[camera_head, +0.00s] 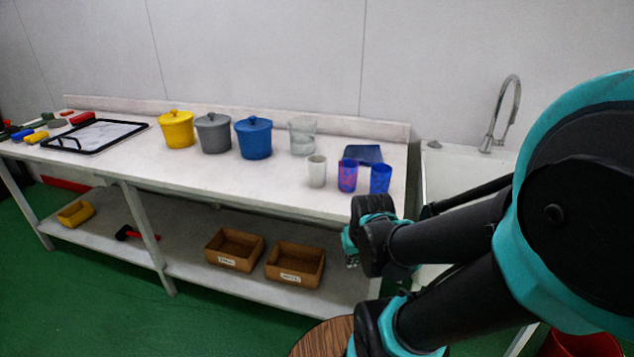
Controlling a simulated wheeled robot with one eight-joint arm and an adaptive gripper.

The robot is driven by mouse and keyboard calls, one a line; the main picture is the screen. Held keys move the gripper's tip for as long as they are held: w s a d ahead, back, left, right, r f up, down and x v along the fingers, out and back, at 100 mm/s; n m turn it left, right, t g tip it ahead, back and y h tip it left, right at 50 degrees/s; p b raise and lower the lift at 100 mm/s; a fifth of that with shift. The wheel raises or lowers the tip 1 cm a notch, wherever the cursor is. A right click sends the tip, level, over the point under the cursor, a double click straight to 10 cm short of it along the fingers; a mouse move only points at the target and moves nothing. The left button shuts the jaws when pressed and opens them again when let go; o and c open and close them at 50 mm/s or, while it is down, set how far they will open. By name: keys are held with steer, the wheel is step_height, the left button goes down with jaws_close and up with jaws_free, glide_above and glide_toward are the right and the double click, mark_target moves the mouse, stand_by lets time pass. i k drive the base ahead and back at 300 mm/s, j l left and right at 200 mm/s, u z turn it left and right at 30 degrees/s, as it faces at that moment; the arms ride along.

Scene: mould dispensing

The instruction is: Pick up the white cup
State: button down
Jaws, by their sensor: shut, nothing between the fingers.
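The white cup (317,171) stands upright on the white table (215,178) near its front edge, toward the right end. A red-and-blue patterned cup (347,176) stands just to its right, and a blue cup (380,179) stands further right. My arm reaches in from the right. My gripper (352,261) shows only as a small grey part beyond the teal and black wrist. It is shut and empty, lower in the picture than the cups and apart from the white cup. Most of the gripper is hidden by the wrist.
A clear glass container (302,136) and a dark blue flat item (363,154) are behind the cups. Yellow (176,130), grey (213,134) and blue (253,139) lidded pots stand left. A sink with a faucet (507,112) is right. The lower shelf holds wooden boxes (233,250).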

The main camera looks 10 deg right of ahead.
mark_target(317, 172)
steer(key=j+z, duration=0.4)
steer(key=j, duration=0.2)
steer(key=k+j+z, duration=0.15)
steer(key=j+z, duration=0.25)
steer(key=j, duration=0.15)
steer(key=i+l, duration=0.35)
steer(key=l, duration=0.15)
